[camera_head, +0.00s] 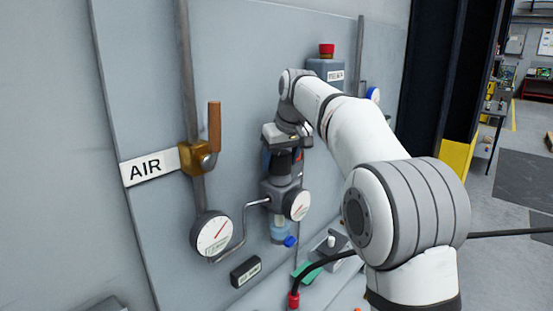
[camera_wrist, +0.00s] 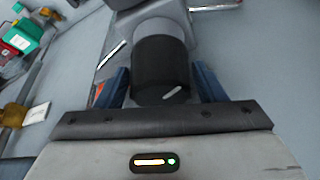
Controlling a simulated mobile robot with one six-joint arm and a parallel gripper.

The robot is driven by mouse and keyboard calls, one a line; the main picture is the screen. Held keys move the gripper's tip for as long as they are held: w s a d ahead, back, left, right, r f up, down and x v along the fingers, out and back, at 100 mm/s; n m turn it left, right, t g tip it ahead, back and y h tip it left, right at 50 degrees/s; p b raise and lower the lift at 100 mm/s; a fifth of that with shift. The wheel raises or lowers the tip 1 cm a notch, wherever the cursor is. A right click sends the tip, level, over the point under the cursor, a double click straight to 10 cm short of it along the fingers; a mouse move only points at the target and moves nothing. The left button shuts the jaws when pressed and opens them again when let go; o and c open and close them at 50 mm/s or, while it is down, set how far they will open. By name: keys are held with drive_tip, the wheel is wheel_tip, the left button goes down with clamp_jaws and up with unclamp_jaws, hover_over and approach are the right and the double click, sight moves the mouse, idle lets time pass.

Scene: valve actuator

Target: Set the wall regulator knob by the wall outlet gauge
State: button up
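The regulator's black knob (camera_wrist: 160,72) shows in the wrist view between the two blue fingers of my gripper (camera_wrist: 161,82). The fingers stand close on either side of it; I cannot tell whether they press on it. In the head view my gripper (camera_head: 283,152) points down over the top of the wall regulator (camera_head: 277,192) and mostly hides the knob. A small round gauge (camera_head: 298,205) is on the regulator's front. A larger white gauge (camera_head: 211,235) with a red needle hangs at the left, joined to the regulator by a bent pipe. Its scale is too small to read.
A brass valve (camera_head: 194,158) with an upright brown lever sits by the AIR sign (camera_head: 152,167). A box with a red button (camera_head: 327,50) is above. A black hose with a red end (camera_head: 293,300) and a green piece (camera_head: 307,271) lie below. Open floor is at the right.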

drive_tip(key=c, duration=0.7)
drive_tip(key=shift+r+m+h+p, duration=0.1)
drive_tip(key=shift+m+h+p, duration=0.4)
drive_tip(key=shift+m, duration=0.6)
drive_tip(key=shift+m+t+h+p, duration=0.3)
drive_tip(key=shift+m+t+p, duration=0.15)
drive_tip(key=shift+m, duration=0.85)
drive_tip(key=o, duration=1)
